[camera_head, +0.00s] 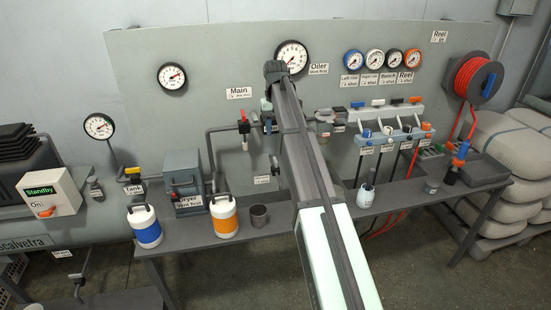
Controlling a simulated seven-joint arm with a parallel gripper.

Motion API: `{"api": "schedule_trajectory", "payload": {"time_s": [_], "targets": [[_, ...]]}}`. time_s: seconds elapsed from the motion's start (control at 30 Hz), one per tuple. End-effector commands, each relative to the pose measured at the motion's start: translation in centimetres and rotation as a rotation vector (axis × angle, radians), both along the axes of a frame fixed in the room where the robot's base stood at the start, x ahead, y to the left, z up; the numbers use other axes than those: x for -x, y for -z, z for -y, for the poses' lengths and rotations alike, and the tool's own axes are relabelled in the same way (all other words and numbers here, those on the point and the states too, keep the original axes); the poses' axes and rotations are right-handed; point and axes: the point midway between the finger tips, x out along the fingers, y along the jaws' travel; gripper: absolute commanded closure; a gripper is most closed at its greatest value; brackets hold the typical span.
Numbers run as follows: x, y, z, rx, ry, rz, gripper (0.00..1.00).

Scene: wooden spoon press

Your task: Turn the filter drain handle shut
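My arm reaches from the bottom middle up across the panel, and its far end bends down in front of the pipe line. My gripper's fingers cannot be made out; they are hidden behind my own arm link or merge with the dark parts there. No filter drain handle can be picked out. A small white label (262,180), too small to read, sits on the panel just left of my arm. The Main valve has a red handle (243,115) on the pipe to the left of my arm.
A valve manifold (385,115) and red hose reel (474,78) are at right.

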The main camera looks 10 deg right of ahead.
Motion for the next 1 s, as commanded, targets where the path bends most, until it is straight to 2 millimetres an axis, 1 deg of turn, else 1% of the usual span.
{"api": "schedule_trajectory", "payload": {"time_s": [0.4,0.6,0.8,1.0], "targets": [[0.2,7.2,0.0,0.000,-0.001,-0.002,0.61],[0.2,10.3,0.0,0.000,-0.001,-0.002,0.61],[0.1,12.2,0.0,0.000,-0.002,-0.001,0.61],[0.1,12.8,0.0,0.000,-0.002,-0.001,0.61]]}}
